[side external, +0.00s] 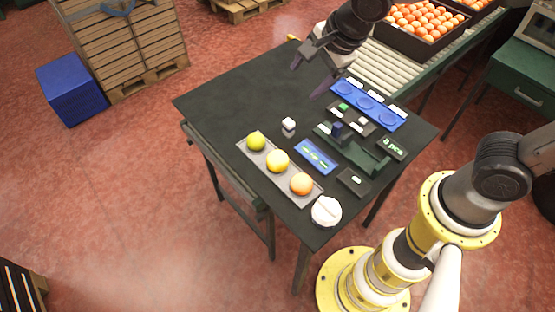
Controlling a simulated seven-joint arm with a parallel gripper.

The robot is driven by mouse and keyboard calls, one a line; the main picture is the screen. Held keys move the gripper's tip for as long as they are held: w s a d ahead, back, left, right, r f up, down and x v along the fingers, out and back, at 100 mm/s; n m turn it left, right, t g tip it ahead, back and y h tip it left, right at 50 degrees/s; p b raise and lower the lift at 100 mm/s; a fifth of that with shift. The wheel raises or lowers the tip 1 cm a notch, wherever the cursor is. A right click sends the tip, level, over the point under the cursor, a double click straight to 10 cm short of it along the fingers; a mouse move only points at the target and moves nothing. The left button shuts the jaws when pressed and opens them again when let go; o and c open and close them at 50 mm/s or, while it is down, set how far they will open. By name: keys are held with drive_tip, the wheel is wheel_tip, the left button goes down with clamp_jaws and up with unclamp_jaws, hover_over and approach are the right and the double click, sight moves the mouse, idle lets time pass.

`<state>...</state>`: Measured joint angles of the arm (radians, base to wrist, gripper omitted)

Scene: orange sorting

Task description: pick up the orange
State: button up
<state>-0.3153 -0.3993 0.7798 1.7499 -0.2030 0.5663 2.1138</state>
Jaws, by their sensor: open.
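An orange-coloured fruit (301,183) sits at the near right end of a grey tray (264,166) on the dark table. In the same tray are a yellow fruit (278,161) in the middle and a yellow-green fruit (256,141) at the far left end. My gripper (308,81) is open and empty. It is above the back part of the table, well away from the tray and up from the orange.
A round white object (326,211) stands close to the orange at the table's corner. A blue panel (316,156), a small white cube (289,124), a dark green device (352,150) and a long blue holder (368,104) lie nearby. The table's left part is clear.

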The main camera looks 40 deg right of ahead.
drive_tip(key=n+g, duration=0.1)
drive_tip(key=g, duration=0.1)
approach(279, 157)
wheel_tip(279, 157, up, 3)
drive_tip(key=shift+n, duration=0.3)
drive_tip(key=x, duration=1.4)
drive_tip(key=shift+s+d+f, duration=0.1)
drive_tip(key=shift+s+f, duration=0.15)
drive_tip(key=shift+s, duration=0.15)
drive_tip(key=c, duration=1.1)
drive_tip(key=shift+r, duration=0.1)
